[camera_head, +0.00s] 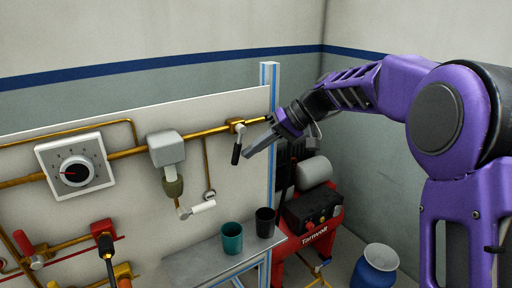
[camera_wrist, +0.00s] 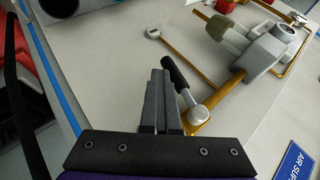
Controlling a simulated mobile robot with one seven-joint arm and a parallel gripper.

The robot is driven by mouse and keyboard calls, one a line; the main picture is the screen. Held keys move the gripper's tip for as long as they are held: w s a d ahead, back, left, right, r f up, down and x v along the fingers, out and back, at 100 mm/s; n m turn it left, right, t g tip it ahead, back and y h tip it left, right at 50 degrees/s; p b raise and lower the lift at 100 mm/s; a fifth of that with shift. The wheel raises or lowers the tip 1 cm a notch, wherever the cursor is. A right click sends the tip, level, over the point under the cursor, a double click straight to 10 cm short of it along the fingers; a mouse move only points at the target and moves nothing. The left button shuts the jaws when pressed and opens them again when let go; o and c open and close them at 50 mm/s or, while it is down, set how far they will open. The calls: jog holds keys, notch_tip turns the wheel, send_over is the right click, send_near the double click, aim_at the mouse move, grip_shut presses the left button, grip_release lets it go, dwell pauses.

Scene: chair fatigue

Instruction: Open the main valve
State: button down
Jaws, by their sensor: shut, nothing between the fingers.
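A brass valve (camera_head: 238,127) sits on the horizontal pipe near the panel's right end. Its black lever (camera_head: 236,151) hangs down, crosswise to the pipe. In the wrist view the black lever (camera_wrist: 174,74) runs up from a round silver hub (camera_wrist: 199,115). I cannot read a label marking this as the main valve. My gripper (camera_head: 249,151) is just right of the lever, its fingers pointing left and down. In the wrist view the fingers (camera_wrist: 158,75) are together and empty, beside the lever's left side. Whether they touch it I cannot tell.
A grey regulator (camera_head: 166,148), a white-handled valve (camera_head: 197,209), a dial (camera_head: 75,170) and red-handled valves are to the left. A teal cup (camera_head: 232,238) and a dark cup (camera_head: 265,222) stand on the shelf below. A blue post (camera_head: 270,80) edges the panel; a red compressor (camera_head: 315,215) stands beyond.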

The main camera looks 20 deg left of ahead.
aim_at(235, 154)
jog(key=s+a+m+g+y+b, duration=0.1)
jog(key=y, duration=0.1)
jog(key=s+a+m+g+y, duration=0.1)
jog(key=g+y, duration=0.1)
jog(key=y, duration=0.1)
jog(key=s+a+m+g+y+b, duration=0.1)
jog(key=m+g+y, duration=0.1)
jog(key=y, duration=0.1)
jog(key=shift+s+a+r+b, duration=0.1)
jog(key=shift+s+r+b, duration=0.05)
jog(key=shift+s+b, duration=0.2)
jog(key=shift+s+a+r+m+y, duration=0.15)
jog(key=shift+s+r+m+y, duration=0.2)
jog(key=shift+y, duration=0.3)
jog(key=shift+a+r+m+y, duration=0.15)
jog(key=shift+m+y, duration=0.3)
jog(key=shift+y, duration=0.25)
jog(key=shift+s+a+r+m+y, duration=0.2)
jog(key=shift+m+y, duration=0.2)
jog(key=shift+y, duration=0.25)
